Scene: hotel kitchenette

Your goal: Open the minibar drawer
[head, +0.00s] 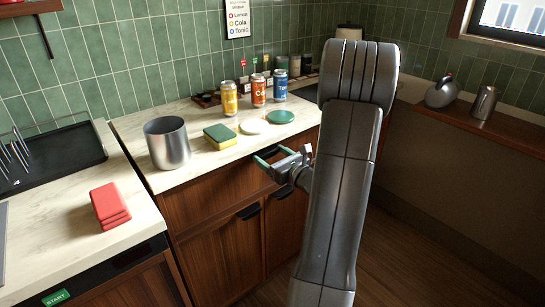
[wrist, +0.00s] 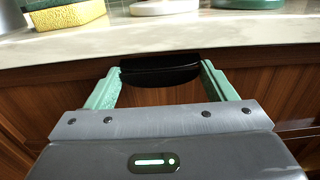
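The minibar drawer (head: 215,194) is a dark brown wooden front under the pale countertop; it looks closed. Its black handle (wrist: 160,69) sits just below the counter edge in the wrist view. My gripper (head: 274,156) is in front of the drawer, its green fingers pointing at it. In the wrist view my gripper (wrist: 160,80) is open, with one finger at each side of the handle. A small gap seems to show between the fingers and the handle ends, and I cannot tell whether they touch it. The head view mostly hides the handle behind the gripper.
Lower doors with black handles (head: 248,212) are below. On the counter stand a metal cup (head: 167,143), a sponge (head: 220,136), a white dish (head: 254,127), a green dish (head: 280,117) and cans (head: 259,91). Red cloths (head: 110,205) lie at left. Floor is clear at right.

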